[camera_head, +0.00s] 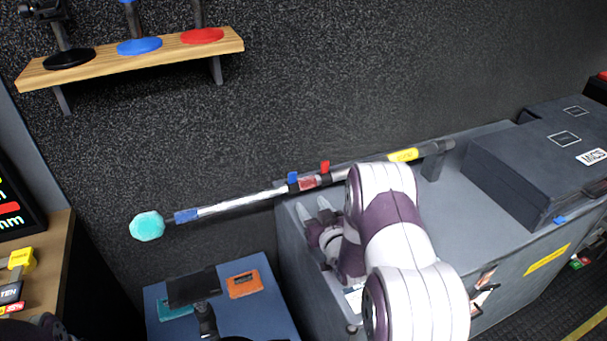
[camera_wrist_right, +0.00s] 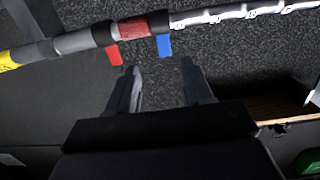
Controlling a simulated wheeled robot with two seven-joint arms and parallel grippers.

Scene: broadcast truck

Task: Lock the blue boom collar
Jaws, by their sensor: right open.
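The boom pole (camera_head: 240,204) runs slantwise along the wall, with a turquoise foam ball (camera_head: 147,226) at its left end. The blue boom collar (camera_head: 293,179) has its small lever sticking up from the pole. In the right wrist view the blue lever (camera_wrist_right: 164,46) points toward my gripper. A red collar lever (camera_head: 325,167) stands just right of it; it also shows in the wrist view (camera_wrist_right: 115,55). My right gripper (camera_head: 311,206) is open and empty, its fingertips (camera_wrist_right: 160,68) just short of the blue lever and apart from it. My left gripper is not in view.
The pole's right part rests on a support (camera_head: 432,166) on a grey case top (camera_head: 470,185). A dark box (camera_head: 530,165) stands at the right. A shelf (camera_head: 150,57) with coloured stands hangs upper left. A blue case (camera_head: 255,312) with an orange item (camera_head: 244,285) lies below.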

